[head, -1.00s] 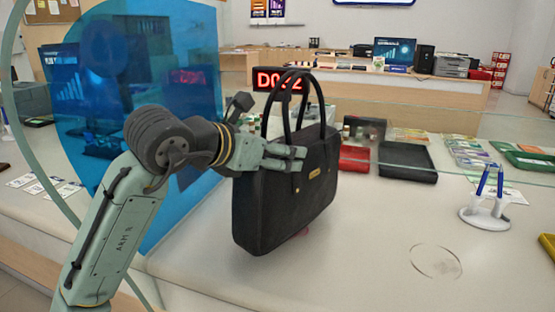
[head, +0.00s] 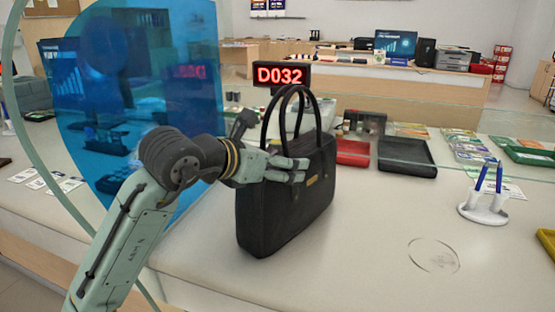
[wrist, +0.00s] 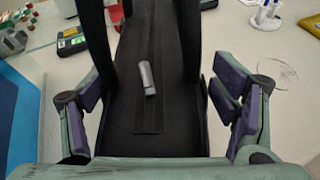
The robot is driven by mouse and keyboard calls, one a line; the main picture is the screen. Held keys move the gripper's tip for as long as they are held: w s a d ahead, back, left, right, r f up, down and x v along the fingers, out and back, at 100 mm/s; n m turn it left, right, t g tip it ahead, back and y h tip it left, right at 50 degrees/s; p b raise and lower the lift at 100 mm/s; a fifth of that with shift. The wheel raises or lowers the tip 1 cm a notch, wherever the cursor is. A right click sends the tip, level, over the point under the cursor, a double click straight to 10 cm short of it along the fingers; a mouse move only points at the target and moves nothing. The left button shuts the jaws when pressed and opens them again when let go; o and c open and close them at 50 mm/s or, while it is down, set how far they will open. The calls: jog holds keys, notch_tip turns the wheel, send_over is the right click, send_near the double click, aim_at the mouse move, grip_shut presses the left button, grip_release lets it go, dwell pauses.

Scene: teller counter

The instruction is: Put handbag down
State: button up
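The black handbag (head: 287,200) stands upright on the pale counter (head: 375,250), with its two looped handles raised. Its base appears to rest on the counter. My gripper (head: 270,145) is at the bag's upper part, with one finger across the near face and the other at the far side by the handles. In the wrist view, the bag's dark top (wrist: 150,100) with a small silver clasp lies between the two purple-padded fingers. The contact on the far side is hidden in the head view.
A blue tinted screen (head: 140,90) stands to the left. Black (head: 407,157) and red (head: 352,152) trays lie behind the bag. A white pen stand (head: 485,208) is on the right. The counter between bag and pen stand is clear, apart from a faint ring mark.

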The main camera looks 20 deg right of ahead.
jog(key=shift+o, duration=0.3)
jog(key=shift+a+r, duration=0.1)
jog(key=shift+s+a+r, duration=0.1)
jog(key=shift+s+a, duration=0.1)
jog(key=shift+a, duration=0.1)
jog(key=b+v, duration=0.3)
jog(key=v, duration=0.8)
jog(key=shift+b, duration=0.4)
